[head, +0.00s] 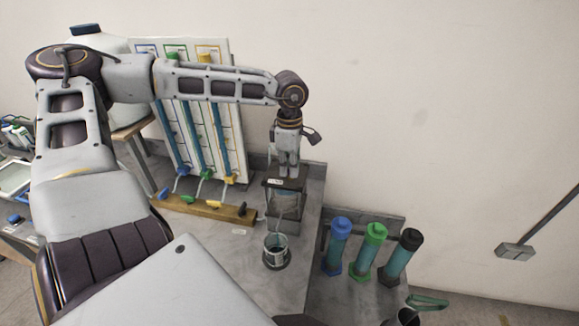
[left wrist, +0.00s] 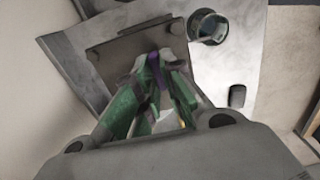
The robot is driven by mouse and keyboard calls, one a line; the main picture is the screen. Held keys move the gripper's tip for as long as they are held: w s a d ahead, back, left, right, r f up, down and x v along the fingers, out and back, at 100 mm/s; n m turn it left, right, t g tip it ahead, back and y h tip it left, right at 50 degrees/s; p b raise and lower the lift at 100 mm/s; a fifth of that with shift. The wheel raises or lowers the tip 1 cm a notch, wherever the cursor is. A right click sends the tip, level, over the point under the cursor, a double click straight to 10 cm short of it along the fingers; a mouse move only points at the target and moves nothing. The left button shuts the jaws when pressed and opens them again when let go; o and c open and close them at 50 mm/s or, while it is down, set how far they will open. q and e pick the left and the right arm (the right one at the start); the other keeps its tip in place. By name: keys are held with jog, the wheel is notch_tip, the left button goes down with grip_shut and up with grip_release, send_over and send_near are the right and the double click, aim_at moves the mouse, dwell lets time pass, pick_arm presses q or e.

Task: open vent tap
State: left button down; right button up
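My left gripper (head: 288,170) points down just above the dark-topped stand (head: 271,184), behind the glass beaker (head: 277,250). Its fingers are close together. In the left wrist view the fingertips (left wrist: 158,62) nearly meet in front of a dark plate (left wrist: 113,46), with a purple strip between them; I cannot tell whether they grip anything. A wooden bar (head: 228,212) carries blue (head: 163,193), green (head: 188,199), yellow (head: 213,204) and dark (head: 241,209) taps, left of and apart from the gripper. I cannot tell which is the vent tap. My right gripper is out of view.
A white board (head: 234,130) with blue tubes stands behind the bar. The beaker also shows in the left wrist view (left wrist: 207,27).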

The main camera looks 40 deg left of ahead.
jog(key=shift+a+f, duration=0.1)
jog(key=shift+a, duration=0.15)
